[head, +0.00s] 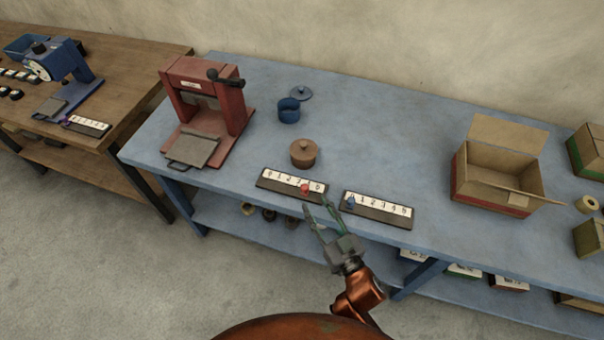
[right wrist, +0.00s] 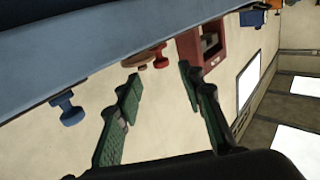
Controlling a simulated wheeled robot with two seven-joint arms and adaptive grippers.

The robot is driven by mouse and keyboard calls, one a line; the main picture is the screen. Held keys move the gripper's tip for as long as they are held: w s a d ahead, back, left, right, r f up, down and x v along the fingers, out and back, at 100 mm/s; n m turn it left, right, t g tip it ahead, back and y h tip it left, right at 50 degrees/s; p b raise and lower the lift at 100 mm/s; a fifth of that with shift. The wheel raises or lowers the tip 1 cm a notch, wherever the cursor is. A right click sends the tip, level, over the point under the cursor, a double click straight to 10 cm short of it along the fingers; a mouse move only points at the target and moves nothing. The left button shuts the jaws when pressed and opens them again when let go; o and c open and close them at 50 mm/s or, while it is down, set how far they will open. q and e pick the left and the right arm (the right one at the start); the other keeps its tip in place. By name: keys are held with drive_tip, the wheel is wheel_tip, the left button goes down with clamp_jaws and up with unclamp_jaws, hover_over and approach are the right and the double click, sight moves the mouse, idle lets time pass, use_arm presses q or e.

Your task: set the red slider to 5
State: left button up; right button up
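The red slider (head: 305,188) stands on the left number strip (head: 281,186), between the 3 and the last mark at the right end, about where the 4 would be. In the right wrist view the red slider (right wrist: 158,56) shows beyond and between my fingertips. My right gripper (head: 318,204) is open and empty, just in front of the strip near the red slider; it also shows in the right wrist view (right wrist: 158,77). I cannot tell whether a finger touches the slider. My left gripper is not in view.
The blue slider (head: 351,202) stands at the left end of the right number strip (head: 385,213), close to my right gripper. A brown lidded pot (head: 303,154) is behind the left strip. A red press (head: 205,105) and an open box (head: 495,170) stand on the blue table (head: 400,130).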

sight(307, 191)
drive_tip(key=shift+w, duration=0.35)
drive_tip(key=shift+b+x, duration=0.35)
drive_tip(key=shift+x, duration=0.8)
drive_tip(key=x, duration=0.3)
drive_tip(key=shift+w+a+b, duration=0.25)
drive_tip(key=shift+a+b, duration=0.15)
drive_tip(key=shift+w+a, duration=0.3)
drive_tip(key=shift+w, duration=0.2)
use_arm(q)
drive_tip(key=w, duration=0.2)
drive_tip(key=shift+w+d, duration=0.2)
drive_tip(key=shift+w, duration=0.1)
use_arm(e)
drive_tip(key=shift+r, duration=0.1)
drive_tip(key=shift+c, duration=0.4)
clamp_jaws()
